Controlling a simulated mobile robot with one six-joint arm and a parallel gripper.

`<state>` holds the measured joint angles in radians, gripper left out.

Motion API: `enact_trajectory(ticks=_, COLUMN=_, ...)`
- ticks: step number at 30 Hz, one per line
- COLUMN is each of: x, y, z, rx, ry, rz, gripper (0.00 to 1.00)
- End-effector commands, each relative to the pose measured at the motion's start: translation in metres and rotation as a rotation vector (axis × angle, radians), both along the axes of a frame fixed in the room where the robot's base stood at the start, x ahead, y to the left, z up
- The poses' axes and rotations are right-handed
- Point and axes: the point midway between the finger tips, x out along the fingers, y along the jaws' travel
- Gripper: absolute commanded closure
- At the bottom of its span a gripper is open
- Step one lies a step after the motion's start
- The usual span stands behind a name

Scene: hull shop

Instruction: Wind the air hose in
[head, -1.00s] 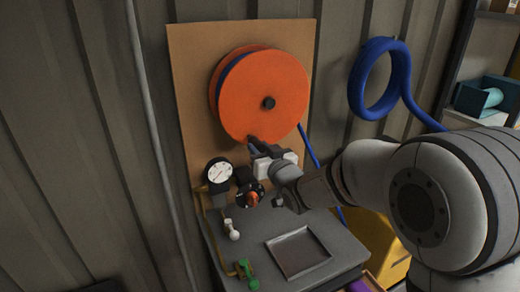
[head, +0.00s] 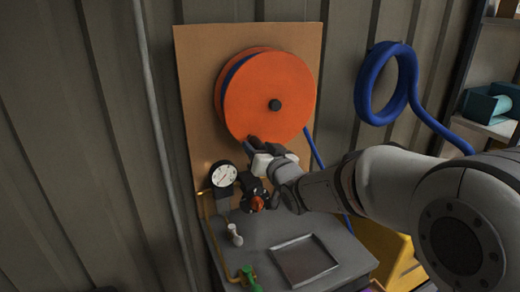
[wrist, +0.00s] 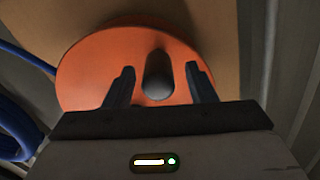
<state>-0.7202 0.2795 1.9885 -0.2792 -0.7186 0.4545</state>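The hose reel (head: 262,85) is an orange drum on a tan board (head: 195,110), with blue hose wound behind its front disc and a dark hub at the disc's middle. The air hose (head: 314,147) runs down from the reel's right side and passes behind my arm. My gripper (head: 252,146) is at the disc's lower edge. In the wrist view the fingers of my gripper (wrist: 160,82) are apart, either side of a dark peg (wrist: 158,75) on the orange disc (wrist: 90,65). Gaps show on both sides; whether the peg is the hub or a handle I cannot tell.
Below the reel are a round gauge (head: 223,175), an orange-and-black knob (head: 257,203), a white lever (head: 234,234) and a green-handled valve (head: 248,276). A grey top with an empty tray (head: 303,260) sits beneath. A blue hose coil (head: 366,85) hangs at right, near shelves.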

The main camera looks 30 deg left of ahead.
Motion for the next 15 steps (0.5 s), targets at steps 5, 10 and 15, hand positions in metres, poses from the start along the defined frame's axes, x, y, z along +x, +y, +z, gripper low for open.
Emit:
enact_trajectory(ticks=5, x=0.0, y=0.0, z=-0.001, rx=-0.001, ry=0.001, rz=-0.001, gripper=0.5)
enact_trajectory(ticks=10, x=-0.005, y=-0.008, z=-0.001, rx=0.0, ry=-0.001, rz=-0.001, gripper=0.5)
enact_trajectory(ticks=15, x=-0.022, y=-0.029, z=-0.001, rx=0.001, ry=-0.001, rz=-0.001, gripper=0.5)
